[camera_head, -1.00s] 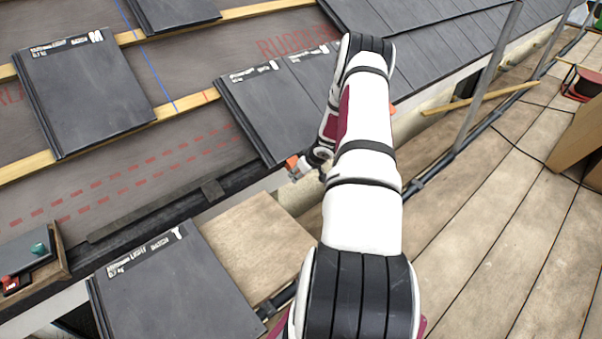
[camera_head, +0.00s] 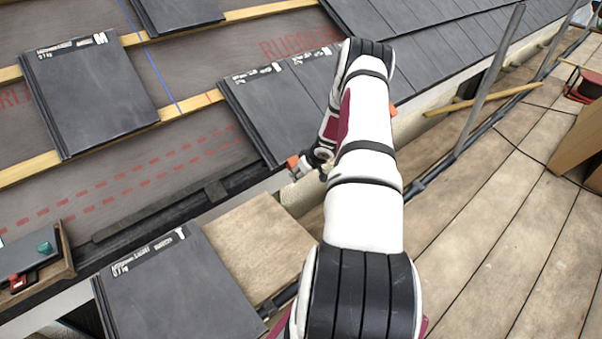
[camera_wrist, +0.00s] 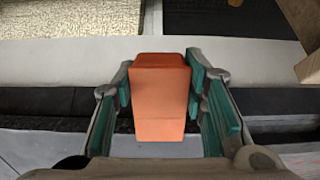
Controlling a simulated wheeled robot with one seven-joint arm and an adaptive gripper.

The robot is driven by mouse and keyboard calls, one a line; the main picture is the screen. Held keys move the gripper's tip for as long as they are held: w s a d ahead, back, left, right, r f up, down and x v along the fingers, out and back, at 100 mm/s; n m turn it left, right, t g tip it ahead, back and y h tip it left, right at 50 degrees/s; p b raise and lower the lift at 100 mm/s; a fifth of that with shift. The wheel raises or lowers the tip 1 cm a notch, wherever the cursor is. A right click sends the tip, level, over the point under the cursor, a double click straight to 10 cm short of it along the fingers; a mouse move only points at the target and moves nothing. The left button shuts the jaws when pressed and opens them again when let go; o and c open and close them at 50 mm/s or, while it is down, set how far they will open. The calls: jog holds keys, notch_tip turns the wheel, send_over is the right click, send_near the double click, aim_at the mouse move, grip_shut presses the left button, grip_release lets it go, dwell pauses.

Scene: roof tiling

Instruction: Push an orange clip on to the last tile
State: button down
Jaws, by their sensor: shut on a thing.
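An orange clip (camera_wrist: 160,98) sits between the teal pads of my gripper (camera_wrist: 163,105) in the wrist view, and the gripper is shut on it. In the head view the clip (camera_head: 293,162) shows as a small orange block at the lower edge of the laid row, close to the last tile (camera_head: 257,112), the dark slate-grey tile at that row's left end. My gripper (camera_head: 306,166) is partly hidden by my arm there. I cannot tell whether the clip touches the tile.
A loose tile (camera_head: 180,290) lies on a wooden board (camera_head: 262,243) at the bottom. A small open wooden box (camera_head: 68,262) stands at lower left. Another loose tile (camera_head: 90,95) rests on the battens. A scaffold pole (camera_head: 490,75) and plank deck (camera_head: 490,230) lie to the right.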

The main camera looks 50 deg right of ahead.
jog(key=shift+w+d+r+p, duration=0.1)
jog(key=shift+w+r+p, duration=0.3)
jog(key=shift+p, duration=0.65)
jog(key=shift+w+d+r+p, duration=0.2)
jog(key=shift+w+r+p, duration=0.1)
jog(key=shift+w+p, duration=0.3)
dwell(1.5)
jog(key=shift+w, duration=0.1)
jog(key=c, duration=0.9)
grip_release()
jog(key=shift+p+v, duration=2.3)
jog(key=shift+v, duration=1.2)
jog(key=shift+f, duration=0.1)
